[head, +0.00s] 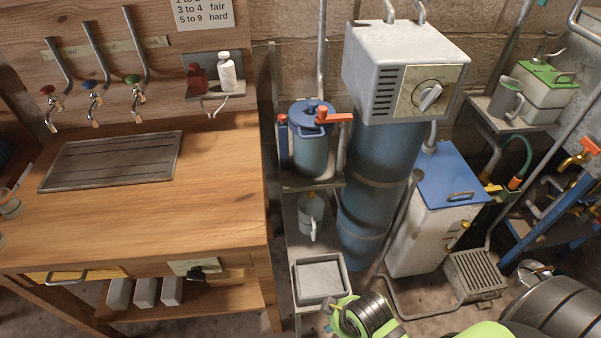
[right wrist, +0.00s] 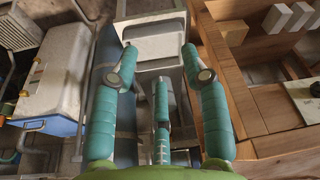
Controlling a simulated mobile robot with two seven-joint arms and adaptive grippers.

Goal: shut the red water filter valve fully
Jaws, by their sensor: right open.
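A blue-lidded canister (head: 309,150) stands on the shelf rack between the wooden bench and the tall blue cylinder. It appears to be the water filter. A red-orange valve lever (head: 335,117) at its top points to the right. I cannot tell from this how far the valve is open. In the right wrist view my right gripper (right wrist: 160,76) is open, its teal fingers wide apart with nothing gripped. The valve lever does not show there. In the head view parts of my right arm show at the bottom, below the rack. My left gripper is not in view.
A grey-white control box (head: 405,68) tops the tall blue cylinder (head: 366,205) right of the canister. A cup (head: 310,217) and an open grey bin (head: 321,279) sit on lower shelves. A wooden bench (head: 215,185) is at left. A blue-lidded white cabinet (head: 428,225) stands at right.

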